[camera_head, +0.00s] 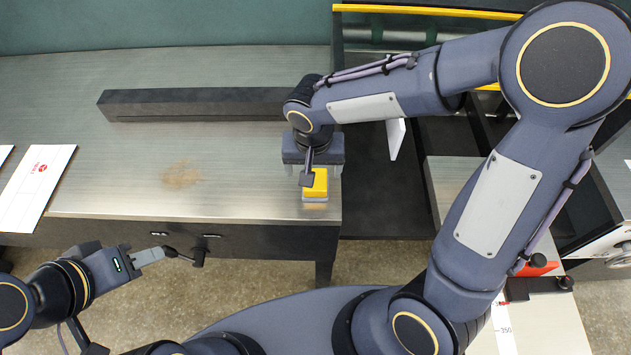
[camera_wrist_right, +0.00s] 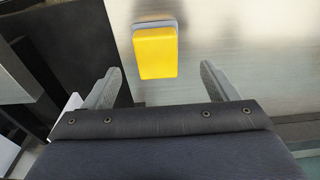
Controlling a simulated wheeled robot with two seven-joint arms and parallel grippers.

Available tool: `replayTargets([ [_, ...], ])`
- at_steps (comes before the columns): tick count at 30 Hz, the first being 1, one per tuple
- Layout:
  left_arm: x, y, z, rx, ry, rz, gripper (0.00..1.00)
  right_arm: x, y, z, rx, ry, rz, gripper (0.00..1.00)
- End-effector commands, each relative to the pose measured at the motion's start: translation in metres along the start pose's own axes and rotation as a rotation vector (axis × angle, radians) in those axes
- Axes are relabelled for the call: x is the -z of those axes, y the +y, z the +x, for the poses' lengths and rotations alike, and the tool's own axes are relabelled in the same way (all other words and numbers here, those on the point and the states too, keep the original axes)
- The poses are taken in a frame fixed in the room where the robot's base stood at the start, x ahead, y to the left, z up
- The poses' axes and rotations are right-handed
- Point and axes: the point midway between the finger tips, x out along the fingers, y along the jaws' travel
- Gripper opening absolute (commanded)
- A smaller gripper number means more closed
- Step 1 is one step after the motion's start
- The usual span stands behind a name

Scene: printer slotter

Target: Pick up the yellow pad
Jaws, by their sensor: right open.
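The yellow pad (camera_head: 317,184) is a small yellow block on a grey base. It lies on the metal table (camera_head: 240,180) by its front right corner. In the right wrist view the yellow pad (camera_wrist_right: 156,52) is whole and lies ahead of my right gripper (camera_wrist_right: 157,78), between the lines of its two fingers. That gripper is open with nothing between its fingers. In the head view my right wrist is above and partly in front of the pad. My left gripper (camera_head: 150,256) is in front of the table, away from the pad; its finger gap cannot be made out.
A long dark bar (camera_head: 195,104) lies across the table's back. A white sheet with a red mark (camera_head: 38,185) lies at the left. A brown dusty patch (camera_head: 182,174) is left of the pad. Right of the table edge is a dark recess (camera_head: 385,200) with machine parts.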

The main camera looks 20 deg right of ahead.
Motion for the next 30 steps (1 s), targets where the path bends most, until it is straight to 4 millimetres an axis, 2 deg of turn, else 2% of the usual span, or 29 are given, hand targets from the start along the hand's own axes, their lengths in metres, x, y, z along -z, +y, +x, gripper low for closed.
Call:
replayTargets([
  [11, 0.003, 0.003, -0.006, 0.0, 0.001, 0.0, 0.36, -0.002, 0.004, 0.05, -0.001, -0.004, -0.001, 0.8],
  [20, 0.003, 0.003, -0.006, 0.0, 0.0, 0.0, 0.36, -0.001, 0.004, 0.056, 0.001, -0.001, 0.0, 0.8],
  [23, 0.003, 0.003, -0.006, 0.0, 0.0, 0.0, 0.36, -0.001, 0.004, 0.056, 0.001, -0.001, 0.0, 0.7],
  [30, 0.003, 0.003, -0.006, 0.0, 0.0, 0.0, 0.36, -0.001, 0.004, 0.056, 0.001, -0.001, 0.0, 0.38],
])
